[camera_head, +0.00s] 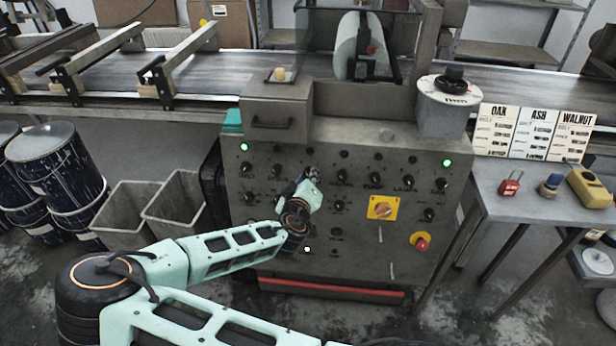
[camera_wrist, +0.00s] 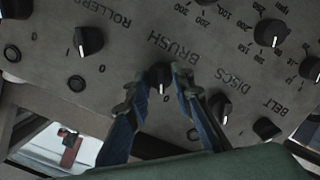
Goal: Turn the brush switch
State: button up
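The brush switch (camera_wrist: 159,76) is a small black knob below the upside-down word BRUSH in the wrist view. A pale mark shows on its lower side, near a printed 0. My gripper (camera_wrist: 159,74) is open, with one fingertip on each side of this knob. Whether the fingers touch it I cannot tell. In the head view my gripper (camera_head: 311,175) is at the upper middle of the grey control panel (camera_head: 270,225), and the knob is hidden behind it.
Other black knobs surround it: the rollers knob (camera_wrist: 88,41), one near DISCS (camera_wrist: 219,106) and one near BELT (camera_wrist: 266,128). A yellow-plated orange switch (camera_head: 382,208) and a red stop button (camera_head: 421,243) sit on the panel's right. A table (camera_head: 500,205) stands right.

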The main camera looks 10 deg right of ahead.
grip_shut()
jog(key=m+y+b, duration=0.1)
jog(key=m+b, duration=0.2)
jog(key=m, duration=0.2)
jog(key=shift+d+f, duration=0.15)
jog(key=m+b, duration=0.4)
jog(key=shift+t, duration=0.4)
jog(key=shift+m+y+b, duration=0.3)
jog(key=shift+m+b, duration=0.7)
jog(key=shift+b, duration=0.2)
jog(key=o, duration=0.8)
grip_release()
